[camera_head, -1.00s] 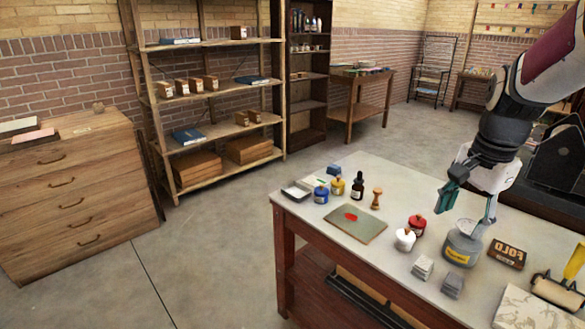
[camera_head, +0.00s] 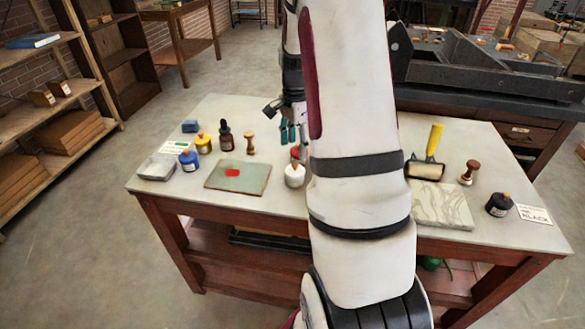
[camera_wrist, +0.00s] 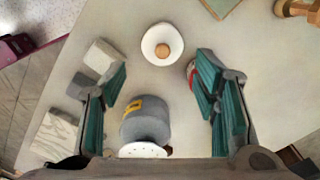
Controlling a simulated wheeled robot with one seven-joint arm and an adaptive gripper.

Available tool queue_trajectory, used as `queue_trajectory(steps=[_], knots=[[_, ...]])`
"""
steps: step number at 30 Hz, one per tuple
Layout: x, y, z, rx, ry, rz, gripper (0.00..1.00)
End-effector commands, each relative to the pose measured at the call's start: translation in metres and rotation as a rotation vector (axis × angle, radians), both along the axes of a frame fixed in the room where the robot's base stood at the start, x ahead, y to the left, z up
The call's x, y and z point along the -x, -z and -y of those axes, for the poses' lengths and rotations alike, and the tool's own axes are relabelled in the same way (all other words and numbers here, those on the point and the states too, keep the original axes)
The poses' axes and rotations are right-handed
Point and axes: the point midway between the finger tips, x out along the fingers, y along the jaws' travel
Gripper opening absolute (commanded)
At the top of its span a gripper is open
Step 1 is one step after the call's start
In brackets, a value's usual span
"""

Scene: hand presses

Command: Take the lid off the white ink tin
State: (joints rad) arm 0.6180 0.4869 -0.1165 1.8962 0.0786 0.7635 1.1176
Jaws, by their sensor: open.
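The white ink tin (camera_head: 294,177) stands upright on the table with its wooden-knobbed lid on, just left of my forearm in the head view. In the wrist view the tin (camera_wrist: 150,38) is seen from above, its round lid knob (camera_wrist: 164,50) facing me. My gripper (camera_wrist: 162,68) is open and empty, its teal fingers spread either side of the tin's near side, apart from it. In the head view the gripper (camera_head: 288,132) hangs above and behind the tin. The red tin (camera_head: 295,152) is close behind the white one and partly hidden; in the wrist view the right finger covers most of it.
A grey tin with a yellow label (camera_wrist: 147,124) stands between the fingers' bases in the wrist view, with grey blocks (camera_wrist: 92,62) at left. Blue (camera_head: 188,161) and yellow (camera_head: 203,144) tins, a dropper bottle (camera_head: 225,137) and a green plate (camera_head: 255,180) lie left.

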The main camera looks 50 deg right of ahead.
Motion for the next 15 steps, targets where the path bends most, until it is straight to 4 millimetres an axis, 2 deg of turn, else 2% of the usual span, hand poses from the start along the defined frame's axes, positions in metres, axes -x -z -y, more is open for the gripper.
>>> queue_trajectory(steps=[3, 11, 15], knots=[[0.001, 0.015, 0.000, -0.002, 0.000, -0.002, 0.55], [-0.001, 0.034, 0.001, -0.002, -0.001, -0.002, 0.55], [-0.003, 0.055, 0.002, -0.003, 0.000, -0.002, 0.55]])
